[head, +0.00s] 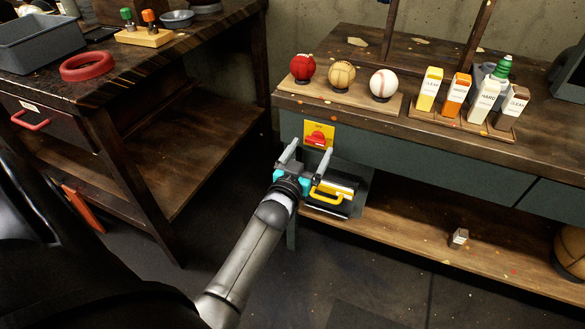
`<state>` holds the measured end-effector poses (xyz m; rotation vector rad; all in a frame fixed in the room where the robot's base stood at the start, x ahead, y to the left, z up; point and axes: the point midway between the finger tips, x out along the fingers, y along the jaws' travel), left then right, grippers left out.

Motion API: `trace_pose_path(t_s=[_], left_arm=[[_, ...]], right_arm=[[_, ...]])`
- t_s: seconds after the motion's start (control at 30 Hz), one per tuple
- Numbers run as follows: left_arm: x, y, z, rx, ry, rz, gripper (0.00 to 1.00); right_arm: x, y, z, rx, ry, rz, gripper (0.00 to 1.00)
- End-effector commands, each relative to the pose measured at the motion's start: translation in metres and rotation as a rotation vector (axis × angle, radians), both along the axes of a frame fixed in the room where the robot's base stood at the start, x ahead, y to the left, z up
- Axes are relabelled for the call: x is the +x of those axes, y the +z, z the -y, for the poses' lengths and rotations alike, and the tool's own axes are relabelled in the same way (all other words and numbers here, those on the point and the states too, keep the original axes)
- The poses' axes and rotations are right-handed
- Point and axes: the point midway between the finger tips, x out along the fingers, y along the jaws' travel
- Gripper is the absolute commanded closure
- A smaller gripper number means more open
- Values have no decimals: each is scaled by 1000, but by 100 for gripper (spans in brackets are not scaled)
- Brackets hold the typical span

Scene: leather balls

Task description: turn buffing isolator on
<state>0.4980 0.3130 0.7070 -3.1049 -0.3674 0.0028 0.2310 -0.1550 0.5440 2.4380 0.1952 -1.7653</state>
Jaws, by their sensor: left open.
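The buffing isolator (318,135) is a yellow plate with a red switch, fixed to the front of the right bench near its left end. My left gripper (308,151) is open, its two pale fingers pointing up toward the yellow plate, one on each side of the red switch's lower part in the picture. I cannot tell whether a finger touches the switch. Nothing shows between the fingers. The switch's exact setting is too small to read. My right gripper is not in view.
On the right bench (430,120) stand a red ball (302,67), a tan ball (341,74), a baseball (383,84) and several labelled bottles. A yellow-handled tool (332,193) lies below the isolator. The left bench holds a grey bin (40,42) and a red ring (88,66).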

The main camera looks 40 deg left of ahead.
Motion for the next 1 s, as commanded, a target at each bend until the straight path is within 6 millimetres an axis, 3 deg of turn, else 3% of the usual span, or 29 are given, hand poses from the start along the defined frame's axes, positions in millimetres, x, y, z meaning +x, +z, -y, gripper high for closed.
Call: trace_pose_path(t_s=[0.6, 0.8, 1.0], left_arm=[[-96, 2, 23, 0, 1, -3, 5], [-116, 1, 28, 0, 1, -1, 5], [-124, 1, 30, 1, 1, 0, 5]], right_arm=[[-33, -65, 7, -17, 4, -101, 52], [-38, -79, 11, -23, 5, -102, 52], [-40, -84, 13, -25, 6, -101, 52]])
